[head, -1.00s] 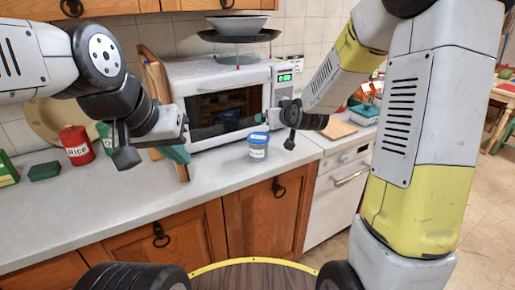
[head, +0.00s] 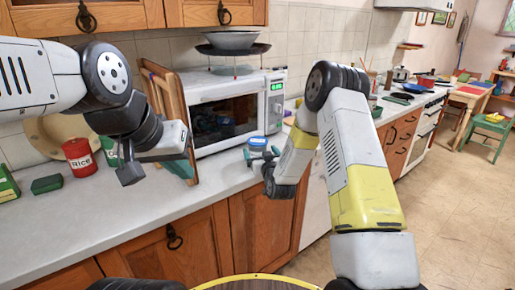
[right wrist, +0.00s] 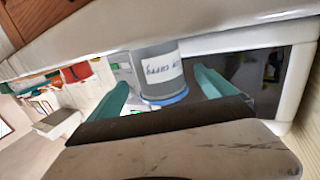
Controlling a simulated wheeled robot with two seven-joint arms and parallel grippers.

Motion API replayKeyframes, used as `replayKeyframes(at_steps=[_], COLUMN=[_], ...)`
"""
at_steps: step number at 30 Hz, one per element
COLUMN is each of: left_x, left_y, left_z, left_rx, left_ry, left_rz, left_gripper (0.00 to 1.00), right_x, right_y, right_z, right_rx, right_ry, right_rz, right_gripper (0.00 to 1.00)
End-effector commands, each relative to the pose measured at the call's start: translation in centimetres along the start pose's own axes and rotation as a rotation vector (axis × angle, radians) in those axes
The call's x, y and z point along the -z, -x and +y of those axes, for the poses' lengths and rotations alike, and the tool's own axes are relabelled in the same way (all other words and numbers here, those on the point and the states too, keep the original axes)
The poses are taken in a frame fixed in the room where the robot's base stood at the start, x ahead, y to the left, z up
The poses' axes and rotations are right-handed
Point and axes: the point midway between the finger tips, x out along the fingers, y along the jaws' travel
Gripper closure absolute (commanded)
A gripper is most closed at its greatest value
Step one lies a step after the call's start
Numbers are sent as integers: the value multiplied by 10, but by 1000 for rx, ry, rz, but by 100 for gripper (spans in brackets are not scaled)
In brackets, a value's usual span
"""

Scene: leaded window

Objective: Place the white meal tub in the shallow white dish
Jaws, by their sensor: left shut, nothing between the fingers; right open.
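The tub (head: 257,142), pale grey with a blue lid and a white label reading "curry", stands on the counter in front of the microwave. My right gripper (head: 262,154) is open at the tub and partly hides it in the head view. In the right wrist view the tub (right wrist: 158,72) appears upside down between the two teal fingers (right wrist: 160,90); I cannot tell whether they touch it. My left gripper (head: 182,165) is shut and empty, left of the microwave. A shallow pale dish (head: 232,40) sits on a dark plate above the microwave.
The microwave (head: 225,115) stands close behind the tub, with a wooden board (head: 160,95) upright at its left. A red rice tin (head: 79,157) and a green box (head: 47,184) are further left. The front counter (head: 115,215) is clear.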

Motion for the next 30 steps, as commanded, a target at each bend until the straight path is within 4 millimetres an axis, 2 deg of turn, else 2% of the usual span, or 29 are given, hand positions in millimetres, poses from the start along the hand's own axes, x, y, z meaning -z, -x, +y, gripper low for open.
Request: replayKeyframes(at_steps=[7,17,30], left_x=[0,0,0], left_y=[0,0,0], left_z=[0,0,0], left_rx=[0,0,0], left_ry=[0,0,0], left_rz=[0,0,0], left_gripper=[100,100,100], right_x=[-2,-2,-2], right_y=[-36,-42,-42], right_z=[-1,-1,-1], right_rx=[0,0,0], right_ry=[0,0,0], right_rz=[1,0,-1], right_gripper=[5,7,94])
